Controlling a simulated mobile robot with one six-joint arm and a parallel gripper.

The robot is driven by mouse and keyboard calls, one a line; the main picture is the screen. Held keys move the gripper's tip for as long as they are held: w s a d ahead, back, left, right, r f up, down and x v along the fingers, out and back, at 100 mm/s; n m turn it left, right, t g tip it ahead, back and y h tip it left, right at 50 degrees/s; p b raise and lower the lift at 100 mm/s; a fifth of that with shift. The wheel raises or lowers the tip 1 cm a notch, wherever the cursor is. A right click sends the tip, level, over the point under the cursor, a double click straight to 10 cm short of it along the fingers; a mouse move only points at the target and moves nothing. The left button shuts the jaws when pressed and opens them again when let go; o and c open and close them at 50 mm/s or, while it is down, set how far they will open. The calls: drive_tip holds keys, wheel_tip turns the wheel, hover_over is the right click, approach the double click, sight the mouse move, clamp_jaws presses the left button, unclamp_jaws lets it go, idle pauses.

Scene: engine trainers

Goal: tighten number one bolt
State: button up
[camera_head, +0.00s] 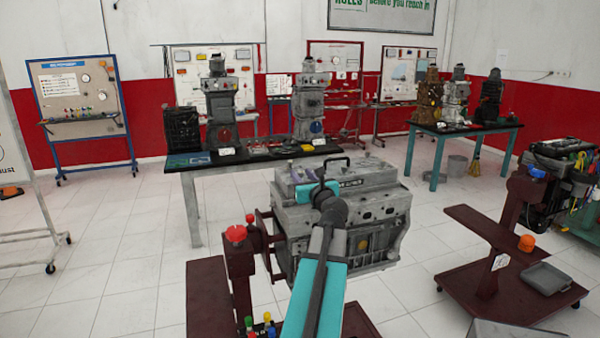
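A grey engine block (385,215) stands on a dark red stand (212,300) in the middle of the head view. My teal and black arm reaches from the bottom centre up to the left part of the engine's top. The arm's end lies in front of the engine, and my gripper's fingers cannot be made out there. I cannot tell whether they touch anything. Small fittings show on the engine's top and front. No single bolt, number mark or wrench can be picked out at this size.
A dark red trolley (480,225) with an orange knob (526,243) and grey tray (545,278) stands at right. A tool cart (565,170) is behind it. Tables with engines (190,220) (437,160) stand behind. White floor (120,270) is clear at left.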

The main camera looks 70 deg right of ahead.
drive_tip(key=shift+x, duration=1.4)
clamp_jaws()
